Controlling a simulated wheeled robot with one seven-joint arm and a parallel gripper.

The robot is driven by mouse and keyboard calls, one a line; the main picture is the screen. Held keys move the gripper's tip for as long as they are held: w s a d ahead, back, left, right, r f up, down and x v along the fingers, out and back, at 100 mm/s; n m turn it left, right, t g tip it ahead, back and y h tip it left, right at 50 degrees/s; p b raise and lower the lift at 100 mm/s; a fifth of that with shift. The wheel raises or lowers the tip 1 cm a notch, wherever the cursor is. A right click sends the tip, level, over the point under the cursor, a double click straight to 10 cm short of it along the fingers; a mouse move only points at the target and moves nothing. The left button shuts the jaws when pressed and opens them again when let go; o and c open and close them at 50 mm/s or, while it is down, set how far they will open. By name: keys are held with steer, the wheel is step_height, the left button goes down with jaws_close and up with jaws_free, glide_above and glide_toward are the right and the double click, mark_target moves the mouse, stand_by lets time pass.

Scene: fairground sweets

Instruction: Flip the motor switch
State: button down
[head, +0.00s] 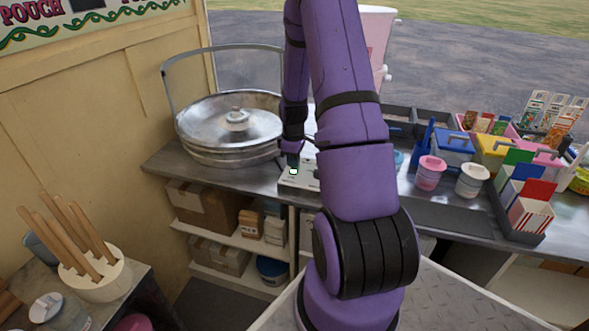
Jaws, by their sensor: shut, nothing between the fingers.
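A pale control box (299,187) sits at the front edge of the metal counter, partly hidden behind my purple arm. A small rocker-like part with a pale green glow (293,171) shows on its top left; I take it for the motor switch, but its position is too small to read. My gripper (292,164) points down right at this part, shut and empty. I cannot tell whether the fingertips touch it. The round metal pan (230,125) with a lid and central knob stands to the left of the box.
My arm hides the counter's middle. Right of it stand pink (430,173) and white tubs (472,180), lidded coloured boxes (453,147) and a dark tray of striped cartons (530,214). A curved metal guard (167,84) rises behind the pan. Wooden sticks in a round holder (92,277) stand lower left.

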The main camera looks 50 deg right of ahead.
mark_target(293, 171)
steer(key=shift+r, duration=2.45)
steer(key=shift+a+r, duration=0.1)
steer(key=shift+r, duration=0.05)
steer(key=s+a+r+m+t+h, duration=0.1)
steer(key=a+r, duration=0.8)
steer(key=r, duration=0.2)
steer(key=s+a+r+m+t, duration=0.1)
steer(key=a+r, duration=0.8)
steer(key=r, duration=0.3)
steer(key=s+a+r+m+t, duration=0.1)
steer(key=s+a+r, duration=0.3)
steer(key=s+a, duration=0.2)
steer(key=s+a+r+m+t+y, duration=0.1)
steer(key=s+a+r, duration=0.3)
steer(key=s, duration=0.6)
steer(key=a+t, duration=0.1)
steer(key=a, duration=0.1)
steer(key=shift+s+a+r, duration=0.3)
steer(key=shift+a, duration=0.1)
